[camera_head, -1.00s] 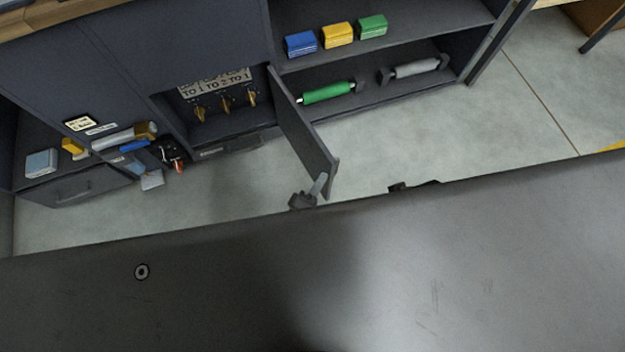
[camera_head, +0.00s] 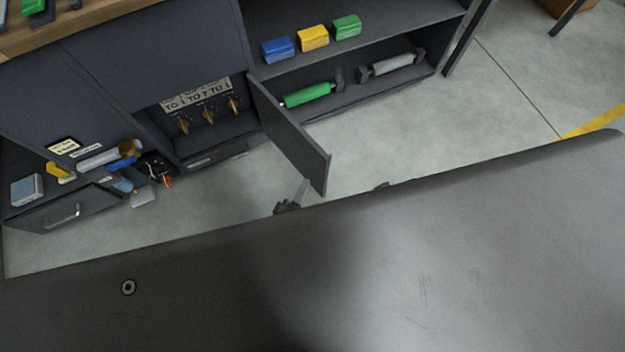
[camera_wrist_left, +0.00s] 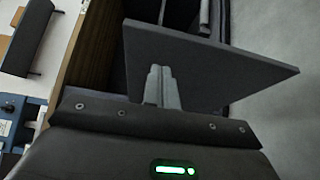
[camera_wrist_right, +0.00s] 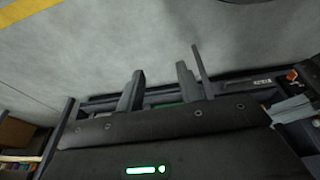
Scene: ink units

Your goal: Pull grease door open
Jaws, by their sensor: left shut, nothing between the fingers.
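A dark flat door (camera_head: 290,135) stands swung out from the cabinet, hinged at the right side of a compartment (camera_head: 205,115) with several yellow-brown knobs inside. I cannot read a grease label on it. My left gripper (camera_head: 304,187) is by the door's lower free end, on its left face. In the left wrist view my left gripper (camera_wrist_left: 161,75) has its fingers together, empty, in front of the door panel (camera_wrist_left: 205,62); I cannot tell whether they touch it. My right gripper (camera_wrist_right: 158,80) has its fingers apart with nothing between them.
A drawer (camera_head: 68,212) with a handle is at the lower left, near several small items. Right of the door, a shelf (camera_head: 350,93) holds a green roller (camera_head: 307,96) and a grey roller (camera_head: 393,64), below colored blocks (camera_head: 313,38). Floor (camera_head: 390,135) is clear right of the door.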

